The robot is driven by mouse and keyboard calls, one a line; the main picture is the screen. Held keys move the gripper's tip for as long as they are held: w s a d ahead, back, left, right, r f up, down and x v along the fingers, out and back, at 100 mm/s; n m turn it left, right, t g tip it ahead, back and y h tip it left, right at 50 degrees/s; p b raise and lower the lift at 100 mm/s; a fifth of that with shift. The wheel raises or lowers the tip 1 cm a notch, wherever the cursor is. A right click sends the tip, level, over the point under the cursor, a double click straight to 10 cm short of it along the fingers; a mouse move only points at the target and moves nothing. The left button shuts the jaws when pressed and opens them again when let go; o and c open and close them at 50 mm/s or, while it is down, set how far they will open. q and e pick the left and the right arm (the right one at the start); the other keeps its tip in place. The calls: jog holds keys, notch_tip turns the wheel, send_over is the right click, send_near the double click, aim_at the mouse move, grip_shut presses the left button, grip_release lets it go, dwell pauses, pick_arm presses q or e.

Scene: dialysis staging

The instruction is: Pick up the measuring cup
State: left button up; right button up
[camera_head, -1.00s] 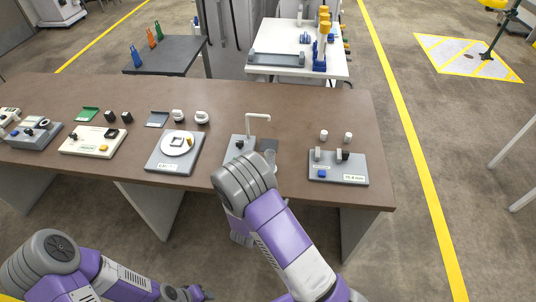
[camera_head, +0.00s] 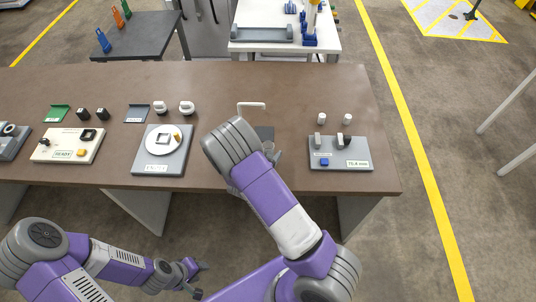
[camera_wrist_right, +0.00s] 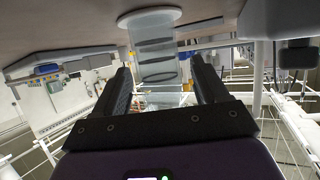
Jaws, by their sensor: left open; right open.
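The measuring cup (camera_wrist_right: 155,48) is a clear cylinder with dark bands and a pale round end against the brown table surface. In the right wrist view the table appears at the top. My right gripper (camera_wrist_right: 161,68) is open, its two black fingers on either side of the cup's line, with gaps between fingers and cup. In the head view a clear edge, probably the cup (camera_head: 274,152), shows beside my right forearm, which hides the right gripper and most of the cup. My left gripper (camera_head: 200,279) is open and empty, low in front of the table.
The brown table (camera_head: 300,85) carries a white spout (camera_head: 252,105) behind my right wrist. A grey station with a blue button (camera_head: 341,153) stands to the right, and a grey station with a white disc (camera_head: 161,150) to the left. Clear tabletop lies behind.

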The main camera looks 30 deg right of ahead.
jog(key=shift+w+d+f, duration=0.1)
jog(key=shift+w+d, duration=0.1)
jog(key=shift+d, duration=0.1)
jog(key=shift+c, duration=0.3)
jog(key=c, duration=1)
